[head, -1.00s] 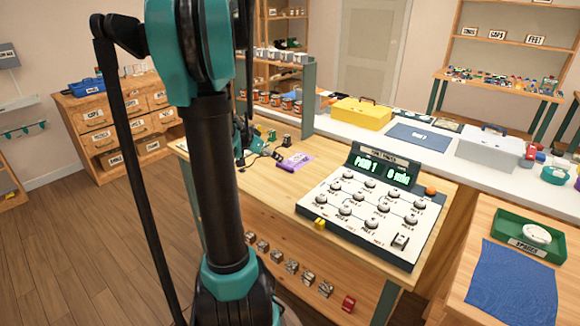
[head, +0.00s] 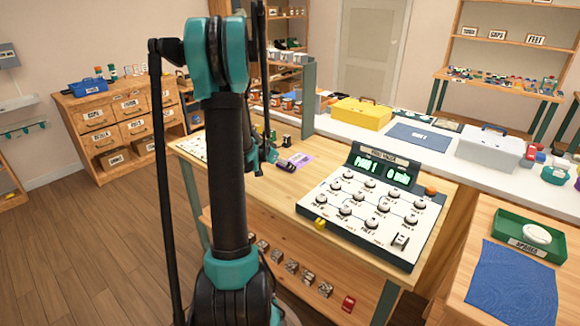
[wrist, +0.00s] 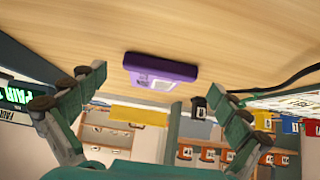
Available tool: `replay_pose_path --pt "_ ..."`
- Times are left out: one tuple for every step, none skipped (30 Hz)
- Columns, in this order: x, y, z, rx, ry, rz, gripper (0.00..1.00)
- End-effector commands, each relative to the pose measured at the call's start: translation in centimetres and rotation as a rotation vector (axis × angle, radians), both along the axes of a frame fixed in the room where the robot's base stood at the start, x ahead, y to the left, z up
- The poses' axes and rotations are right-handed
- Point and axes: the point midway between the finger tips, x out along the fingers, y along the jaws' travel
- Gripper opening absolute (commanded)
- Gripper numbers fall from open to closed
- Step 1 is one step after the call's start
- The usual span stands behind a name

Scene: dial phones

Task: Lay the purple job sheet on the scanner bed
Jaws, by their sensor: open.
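The purple job sheet (head: 302,158) lies on the wooden bench, left of the dial panel; its near end looks darker. In the wrist view the purple piece (wrist: 162,72) looks like a thick slab with a white label. It lies ahead of my gripper (wrist: 166,86), between the two spread fingers and apart from them. My gripper is open and empty. A white marked panel (head: 192,146) lies at the bench's left end. I cannot tell which thing is the scanner bed.
The dial panel (head: 365,215) with a lit display fills the bench's right part. A small black object (head: 286,141) stands behind the sheet. A dark cable (wrist: 285,82) runs along the bench in the wrist view. Bare wood lies in front of the sheet.

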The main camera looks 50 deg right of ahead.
Motion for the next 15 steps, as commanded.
replay_pose_path --pt "-0.02 -0.28 -0.25 0.000 0.001 -0.001 1.00" --pt "0.00 -0.37 -0.34 0.000 0.000 0.000 1.00" --pt "0.01 -0.45 -0.42 0.000 0.000 0.000 1.00" --pt "0.02 -0.47 -0.45 0.000 0.000 0.000 1.00" --pt "0.02 -0.48 -0.47 0.000 0.000 0.000 1.00" --pt "0.02 -0.48 -0.47 0.000 0.000 0.000 1.00" --pt "0.02 -0.47 -0.46 0.000 0.000 0.000 1.00" --pt "0.02 -0.46 -0.46 0.000 0.000 0.000 1.00" --pt "0.02 -0.45 -0.45 0.000 0.000 0.000 1.00" --pt "0.02 -0.45 -0.45 0.000 0.000 0.000 0.99" --pt "0.02 -0.45 -0.45 0.000 0.000 0.000 0.95" --pt "0.02 -0.45 -0.45 0.000 0.000 0.000 0.90" --pt "0.02 -0.44 -0.45 0.000 0.000 0.000 0.86" --pt "0.02 -0.43 -0.45 0.000 0.000 0.000 0.83" --pt "0.02 -0.43 -0.45 0.000 0.000 0.000 0.78"
